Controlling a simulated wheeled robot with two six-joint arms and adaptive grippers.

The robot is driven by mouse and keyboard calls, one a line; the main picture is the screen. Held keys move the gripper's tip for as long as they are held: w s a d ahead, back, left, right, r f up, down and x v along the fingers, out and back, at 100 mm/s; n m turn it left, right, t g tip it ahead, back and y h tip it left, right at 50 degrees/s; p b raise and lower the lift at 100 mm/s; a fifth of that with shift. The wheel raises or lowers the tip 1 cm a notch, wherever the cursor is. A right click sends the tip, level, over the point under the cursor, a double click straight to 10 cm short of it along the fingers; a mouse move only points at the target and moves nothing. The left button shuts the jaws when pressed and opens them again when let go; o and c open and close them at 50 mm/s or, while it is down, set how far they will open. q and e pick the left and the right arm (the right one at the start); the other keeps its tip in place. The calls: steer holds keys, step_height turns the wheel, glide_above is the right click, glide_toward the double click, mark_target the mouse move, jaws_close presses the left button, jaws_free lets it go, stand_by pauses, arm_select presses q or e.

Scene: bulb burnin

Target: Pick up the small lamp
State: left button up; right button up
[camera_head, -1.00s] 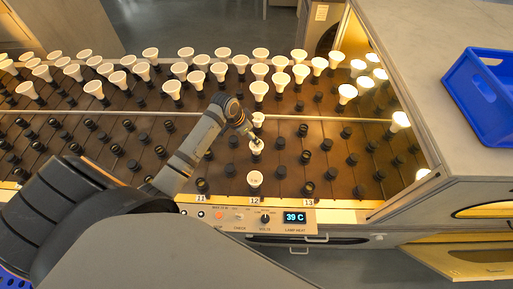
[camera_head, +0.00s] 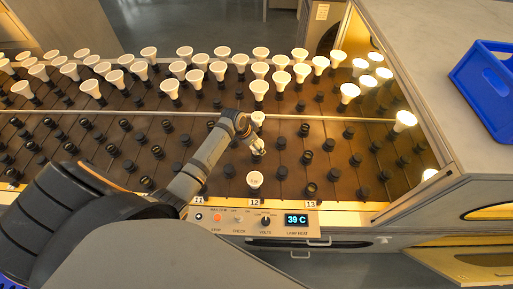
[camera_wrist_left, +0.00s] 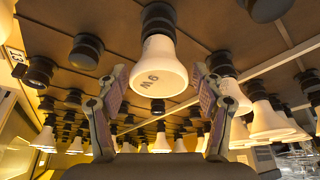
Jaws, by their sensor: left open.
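A small white lamp (camera_head: 257,146) stands in a black socket on the brown board, in the column marked 12. My left gripper (camera_head: 253,138) is above and around it in the head view. In the left wrist view, a white lamp with a "9W" mark on its face (camera_wrist_left: 160,72) shows between the fingers of my open left gripper (camera_wrist_left: 160,100), with a gap on both sides. Another small lamp (camera_head: 254,179) stands nearer the front in the same column, and one more (camera_head: 258,117) stands just behind. My right gripper is not in view.
Many white lamps (camera_head: 220,69) stand in the back rows, and several glow at the right. Empty black sockets (camera_head: 307,157) surround the gripper. A control panel (camera_head: 250,220) reading 39 C is at the front. A blue tray (camera_head: 487,92) sits on the right cabinet.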

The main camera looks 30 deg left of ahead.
arm_select(q)
steer(key=x, duration=0.5)
steer(key=shift+r, duration=0.1)
steer(key=shift+s+r, duration=0.1)
steer(key=c, duration=1.1)
